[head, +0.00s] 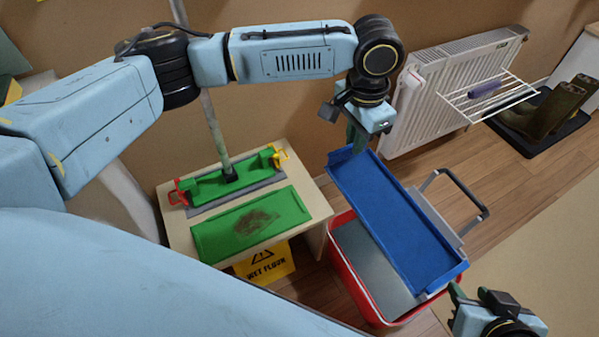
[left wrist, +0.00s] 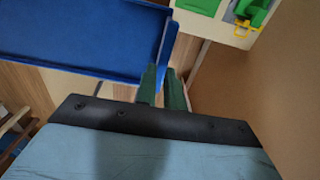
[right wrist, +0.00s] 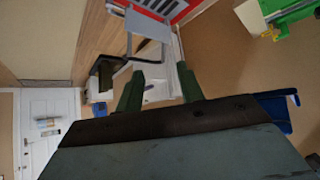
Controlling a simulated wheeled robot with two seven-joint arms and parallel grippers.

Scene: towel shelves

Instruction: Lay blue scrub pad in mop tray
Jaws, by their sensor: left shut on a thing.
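The blue scrub pad (head: 395,215) is a long flat piece with upturned ends. My left gripper (head: 357,137) is shut on its far upturned end, as the left wrist view also shows, with the pad (left wrist: 80,35) to the left of the fingers (left wrist: 161,80). The pad slants across a red tub (head: 346,268) with a grey inside, covering part of it. I cannot tell whether the pad touches the tub. No other tray is clearly recognisable. My right gripper (head: 482,296) is open and empty, near the pad's near end; its fingers (right wrist: 160,88) stand apart.
A low wooden stand (head: 180,237) holds a green mop head (head: 215,183) with red and yellow clips, and a stained green pad (head: 215,238). A yellow wet-floor sign (head: 266,262) is below. A grey handle (head: 470,195) rises beside the tub. A radiator (head: 440,85) stands behind.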

